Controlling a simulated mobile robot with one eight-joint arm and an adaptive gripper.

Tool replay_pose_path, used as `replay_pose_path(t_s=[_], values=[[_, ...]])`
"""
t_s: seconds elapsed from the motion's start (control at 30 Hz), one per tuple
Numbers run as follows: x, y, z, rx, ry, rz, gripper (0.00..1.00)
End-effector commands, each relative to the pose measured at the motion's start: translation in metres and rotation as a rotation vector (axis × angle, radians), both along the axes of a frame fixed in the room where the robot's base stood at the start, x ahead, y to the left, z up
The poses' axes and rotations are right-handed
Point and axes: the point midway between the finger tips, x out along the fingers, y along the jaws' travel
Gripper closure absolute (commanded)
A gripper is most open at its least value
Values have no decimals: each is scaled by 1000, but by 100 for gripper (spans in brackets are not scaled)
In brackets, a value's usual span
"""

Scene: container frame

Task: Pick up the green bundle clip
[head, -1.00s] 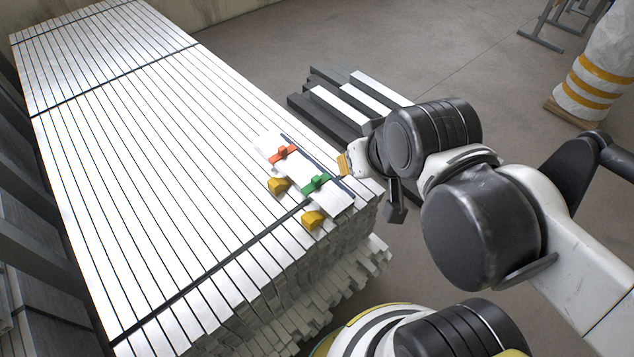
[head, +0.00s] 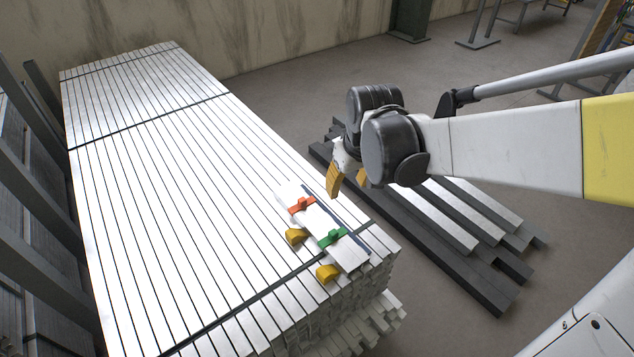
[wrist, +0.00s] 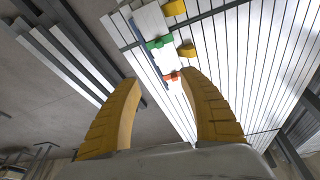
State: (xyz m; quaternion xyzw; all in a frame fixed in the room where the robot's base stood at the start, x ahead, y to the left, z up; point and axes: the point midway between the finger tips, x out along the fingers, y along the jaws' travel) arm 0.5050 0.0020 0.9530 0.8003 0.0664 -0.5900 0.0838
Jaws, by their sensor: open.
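The green bundle clip (head: 333,237) sits across a short bundle of white bars near the front right corner of the big stack. A red-orange clip (head: 302,205) sits on the same bundle, farther back. In the wrist view the green clip (wrist: 159,43) shows at the upper middle, beyond the fingertips, and the red-orange clip (wrist: 172,77) shows between the fingers. My gripper (head: 347,180) has yellow fingers and is open and empty. It is above the stack's right edge, behind and apart from the green clip. In the wrist view my gripper's fingers (wrist: 160,82) are spread wide.
Two yellow blocks, one at left (head: 296,236) and one nearer (head: 327,273), lie beside the bundle. The large stack of white bars (head: 160,200) has a dark strap across it. Dark and light beams (head: 460,240) lie on the floor to the right.

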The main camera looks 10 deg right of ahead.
Motion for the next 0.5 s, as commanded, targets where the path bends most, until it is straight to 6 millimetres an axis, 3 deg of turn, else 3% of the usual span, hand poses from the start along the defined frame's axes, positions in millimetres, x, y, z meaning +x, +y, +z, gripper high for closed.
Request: replay_pose_path(t_s=[0.2,0.5], values=[[45,1,-50,-15,105,70,50],[78,2,-142,-24,242,164,50]])
